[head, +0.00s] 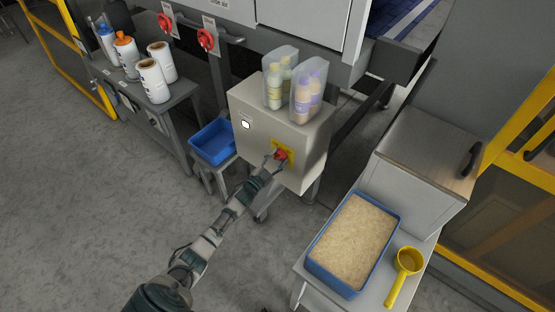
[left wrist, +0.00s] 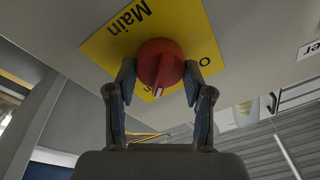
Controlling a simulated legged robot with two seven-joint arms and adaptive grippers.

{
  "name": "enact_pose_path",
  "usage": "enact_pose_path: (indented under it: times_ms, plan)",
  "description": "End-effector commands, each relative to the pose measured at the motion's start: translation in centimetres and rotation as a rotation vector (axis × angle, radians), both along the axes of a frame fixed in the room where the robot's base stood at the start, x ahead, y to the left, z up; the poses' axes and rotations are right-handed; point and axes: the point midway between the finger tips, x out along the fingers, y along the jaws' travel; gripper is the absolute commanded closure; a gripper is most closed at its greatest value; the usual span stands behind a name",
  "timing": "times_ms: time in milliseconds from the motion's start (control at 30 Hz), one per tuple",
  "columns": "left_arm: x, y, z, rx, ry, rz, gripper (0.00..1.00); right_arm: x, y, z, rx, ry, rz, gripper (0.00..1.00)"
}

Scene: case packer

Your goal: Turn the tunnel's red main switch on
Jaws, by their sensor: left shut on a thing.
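The red main switch (head: 281,155) sits on a yellow plate on the front of a grey cabinet (head: 262,138). In the left wrist view the red knob (left wrist: 160,64) shows close up on the yellow plate (left wrist: 112,42), which reads "Main". My left gripper (head: 272,161) has reached the knob. In the left wrist view its two fingers (left wrist: 161,85) stand on either side of the knob and are closed on it. A white mark on the knob points toward the gripper. My right gripper is not in view.
Two clear packs of bottles (head: 309,90) stand on the cabinet. A blue bin (head: 213,157) is on a low stand to its left. Two red rotary handles (head: 206,39) are on the machine behind. A blue tray (head: 321,262) and a yellow scoop (head: 405,263) lie at the right.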

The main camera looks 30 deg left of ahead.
Motion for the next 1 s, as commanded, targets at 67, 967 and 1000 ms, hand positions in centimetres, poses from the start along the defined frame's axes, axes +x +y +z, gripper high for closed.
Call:
enact_pose_path:
  times_ms: [67,967,1000]
  plan:
    - [-0.3,-0.1,-1.0,0.003,0.018,0.001,0.83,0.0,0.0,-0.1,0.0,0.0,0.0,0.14]
    - [-3.4,0.2,-0.9,0.003,0.008,0.0,0.23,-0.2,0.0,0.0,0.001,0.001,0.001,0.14]
    - [-4.3,0.3,-1.1,0.003,0.008,-0.001,0.23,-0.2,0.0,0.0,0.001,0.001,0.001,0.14]
